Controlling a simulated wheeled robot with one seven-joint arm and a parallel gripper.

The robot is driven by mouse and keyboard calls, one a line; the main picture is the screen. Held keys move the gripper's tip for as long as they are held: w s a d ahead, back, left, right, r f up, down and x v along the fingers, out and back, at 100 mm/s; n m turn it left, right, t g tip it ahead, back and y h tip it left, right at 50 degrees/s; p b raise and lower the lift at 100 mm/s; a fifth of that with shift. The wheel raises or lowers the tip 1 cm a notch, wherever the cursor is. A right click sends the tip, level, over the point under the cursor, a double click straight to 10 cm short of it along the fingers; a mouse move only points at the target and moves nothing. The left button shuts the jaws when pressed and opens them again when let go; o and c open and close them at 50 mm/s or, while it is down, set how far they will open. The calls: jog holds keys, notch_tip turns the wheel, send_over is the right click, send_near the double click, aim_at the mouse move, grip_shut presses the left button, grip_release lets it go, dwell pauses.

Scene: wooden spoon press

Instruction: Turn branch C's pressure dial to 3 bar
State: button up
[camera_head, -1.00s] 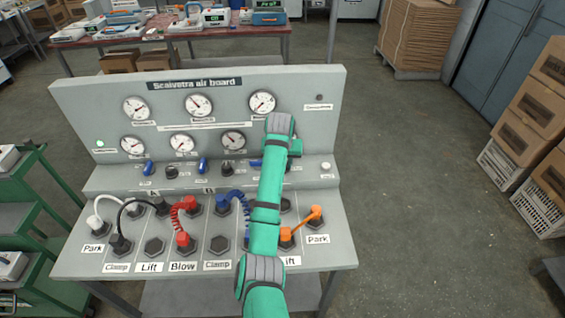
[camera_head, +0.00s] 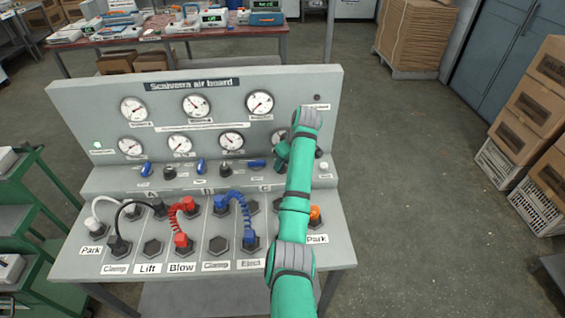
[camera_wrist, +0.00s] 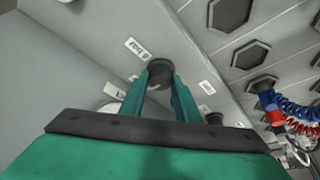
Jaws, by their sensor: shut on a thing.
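The grey air board (camera_head: 70,115) has a lower row of blue levers and dark dials on its ledge. My gripper (camera_wrist: 160,82) is shut on a dark round knob (camera_wrist: 160,70) beside a small white label (camera_wrist: 137,48). In the head view my gripper (camera_head: 281,160) is at the ledge just right of branch C's blue lever (camera_head: 257,163), where branch C's dial sits; my arm hides that dial.
Branch B's dark dial (camera_head: 226,170) stands left of the blue lever. A coiled blue hose (camera_head: 243,205) and a red hose (camera_head: 176,215) plug into the sloped panel below.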

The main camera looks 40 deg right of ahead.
jog(key=shift+d+r+n+y, duration=0.1)
jog(key=shift+n+y, duration=0.2)
jog(key=shift+n, duration=0.3)
jog(key=o, duration=1)
jog(key=shift+o, duration=0.2)
jog(key=v, duration=1)
jog(key=shift+r, duration=0.35)
jog(key=shift+s, duration=0.1)
